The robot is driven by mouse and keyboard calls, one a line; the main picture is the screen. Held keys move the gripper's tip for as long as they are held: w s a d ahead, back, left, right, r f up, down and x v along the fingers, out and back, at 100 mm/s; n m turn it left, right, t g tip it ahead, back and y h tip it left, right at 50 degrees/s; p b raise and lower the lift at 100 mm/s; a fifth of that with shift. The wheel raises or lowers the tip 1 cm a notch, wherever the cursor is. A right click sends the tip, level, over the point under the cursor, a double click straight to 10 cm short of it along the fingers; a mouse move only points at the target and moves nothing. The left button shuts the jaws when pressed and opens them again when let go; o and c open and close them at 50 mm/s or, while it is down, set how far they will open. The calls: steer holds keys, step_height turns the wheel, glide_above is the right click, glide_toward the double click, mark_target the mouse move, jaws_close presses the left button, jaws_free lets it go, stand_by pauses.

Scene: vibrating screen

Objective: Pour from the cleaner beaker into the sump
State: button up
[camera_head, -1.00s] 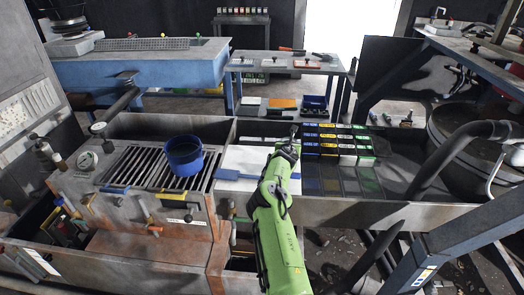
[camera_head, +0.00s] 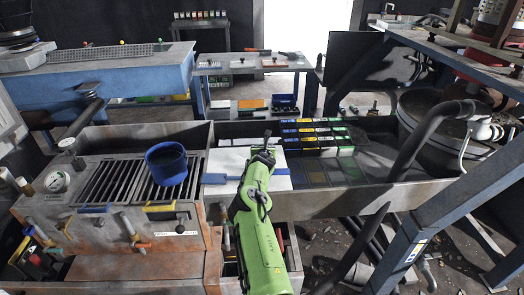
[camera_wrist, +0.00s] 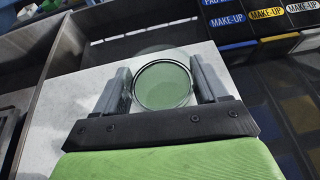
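The cleaner beaker (camera_wrist: 163,84), a clear round glass with pale green liquid, shows in the wrist view. It sits between the two fingers of my gripper (camera_wrist: 164,78), which close on its sides. In the head view my gripper (camera_head: 266,146) is at the end of the green arm, above the right part of a white board. The beaker cannot be made out there. I cannot tell for sure which opening is the sump; an open trough (camera_head: 330,203) runs right of the slatted grate.
Labelled make-up boxes (camera_head: 318,137) stand behind and right of my gripper. A dark hose (camera_head: 425,135) and blue frame (camera_head: 440,205) stand at right.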

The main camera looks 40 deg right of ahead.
steer(key=o, duration=0.3)
steer(key=shift+o, duration=0.2)
